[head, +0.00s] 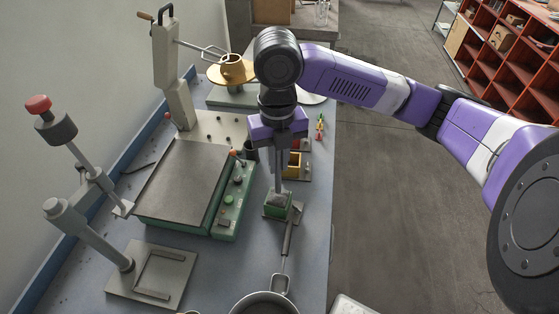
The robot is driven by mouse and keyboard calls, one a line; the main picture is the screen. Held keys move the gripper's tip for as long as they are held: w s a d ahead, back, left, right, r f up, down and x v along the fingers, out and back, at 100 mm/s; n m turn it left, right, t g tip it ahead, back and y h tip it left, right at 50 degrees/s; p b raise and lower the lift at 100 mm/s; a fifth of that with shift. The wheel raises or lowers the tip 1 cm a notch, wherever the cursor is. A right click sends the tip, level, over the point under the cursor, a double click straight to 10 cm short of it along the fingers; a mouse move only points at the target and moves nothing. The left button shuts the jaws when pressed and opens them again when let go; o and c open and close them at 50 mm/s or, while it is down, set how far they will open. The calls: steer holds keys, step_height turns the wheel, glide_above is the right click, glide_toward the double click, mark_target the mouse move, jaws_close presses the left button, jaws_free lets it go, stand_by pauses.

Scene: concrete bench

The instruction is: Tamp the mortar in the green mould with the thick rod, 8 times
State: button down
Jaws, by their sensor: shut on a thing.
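My gripper (279,147) points straight down and is shut on the thick rod (279,174), a grey upright rod. The green mould (276,213) stands on the bench right below it, with grey mortar (274,199) in its top. The rod's lower end meets the mortar in this view. I cannot tell whether it presses in or only touches. The rod's upper part is hidden by my gripper.
A pan (238,302) stands in front. A green-based machine (182,184) fills the left.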

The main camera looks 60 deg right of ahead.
steer(key=shift+f, duration=0.1)
step_height(320, 180, down, 4)
steer(key=b, duration=0.4)
step_height(320, 180, up, 4)
steer(key=p, duration=0.3)
